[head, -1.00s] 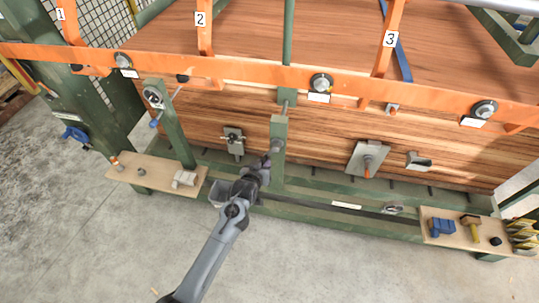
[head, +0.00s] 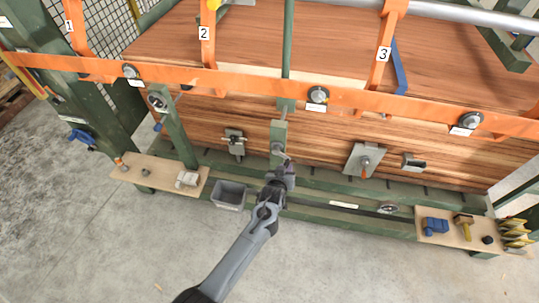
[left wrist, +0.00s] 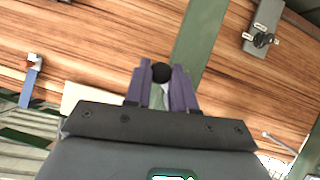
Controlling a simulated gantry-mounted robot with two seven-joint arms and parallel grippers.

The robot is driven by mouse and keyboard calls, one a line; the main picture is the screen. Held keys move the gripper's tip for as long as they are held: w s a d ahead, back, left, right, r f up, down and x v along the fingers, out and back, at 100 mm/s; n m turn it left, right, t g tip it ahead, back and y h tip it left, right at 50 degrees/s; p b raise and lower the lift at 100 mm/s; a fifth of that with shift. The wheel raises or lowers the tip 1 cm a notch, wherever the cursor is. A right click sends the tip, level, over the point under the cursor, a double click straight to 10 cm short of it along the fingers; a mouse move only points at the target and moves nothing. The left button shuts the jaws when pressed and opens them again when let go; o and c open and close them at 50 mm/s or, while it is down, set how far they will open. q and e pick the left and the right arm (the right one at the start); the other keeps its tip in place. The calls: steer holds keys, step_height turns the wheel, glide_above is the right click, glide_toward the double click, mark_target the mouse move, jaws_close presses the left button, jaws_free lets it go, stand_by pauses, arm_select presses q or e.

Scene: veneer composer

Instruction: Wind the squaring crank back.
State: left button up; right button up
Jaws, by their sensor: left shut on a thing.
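The squaring crank (head: 279,148) sits on the front of a green upright post (head: 278,131) in front of the veneer stack. Its arm slopes down to the right to my left gripper (head: 288,168). The gripper is shut on the crank's black knob (left wrist: 161,72), which shows between the purple fingers (left wrist: 162,88) in the left wrist view. The gripper hides most of the handle in the head view. My right gripper is in neither view.
An orange rail (head: 230,81) with several round knobs crosses above. A grey bin (head: 229,194) is left of my arm. Wooden shelves stand left (head: 150,178) and right (head: 460,238), the right one holding a blue block (head: 435,225) and a yellow-handled tool (head: 465,226). Clamps (head: 364,160) face the stack.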

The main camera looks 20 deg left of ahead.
arm_select(q)
steer(key=o, duration=0.7)
steer(key=shift+w, duration=0.1)
steer(key=shift+c, duration=0.2)
